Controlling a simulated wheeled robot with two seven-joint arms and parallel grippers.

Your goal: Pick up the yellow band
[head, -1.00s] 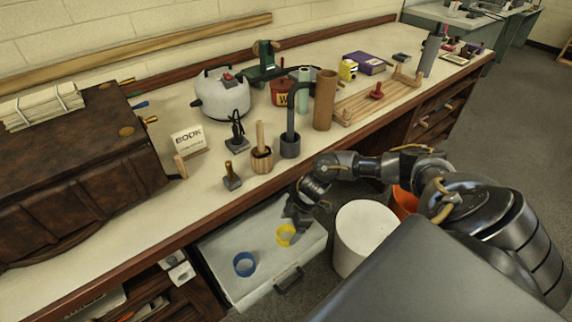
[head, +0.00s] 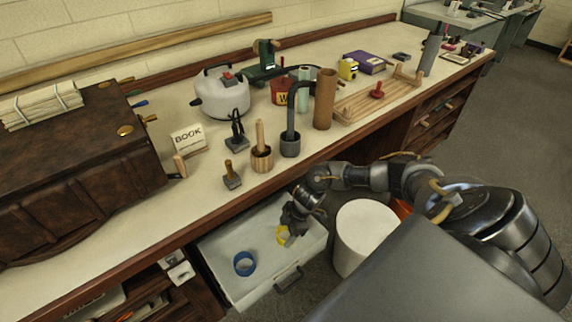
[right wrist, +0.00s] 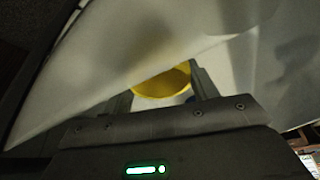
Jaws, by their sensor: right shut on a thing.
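The yellow band (head: 282,236) is at the open drawer (head: 222,240), in its right part, partly hidden by my right gripper (head: 287,229). My right gripper is shut on the band and points down into the drawer. In the right wrist view the band (right wrist: 163,82) shows as a yellow ring between the two fingers of my right gripper (right wrist: 165,85). Whether the band still touches the drawer floor, I cannot tell. My left gripper is not in view.
A blue band (head: 244,263) lies in the drawer left of the yellow one. A white bin (head: 365,235) stands right of the drawer. The bench top (head: 215,205) above holds a wooden mallet cup (head: 262,158), a grey cup (head: 290,145) and a cardboard tube (head: 325,100).

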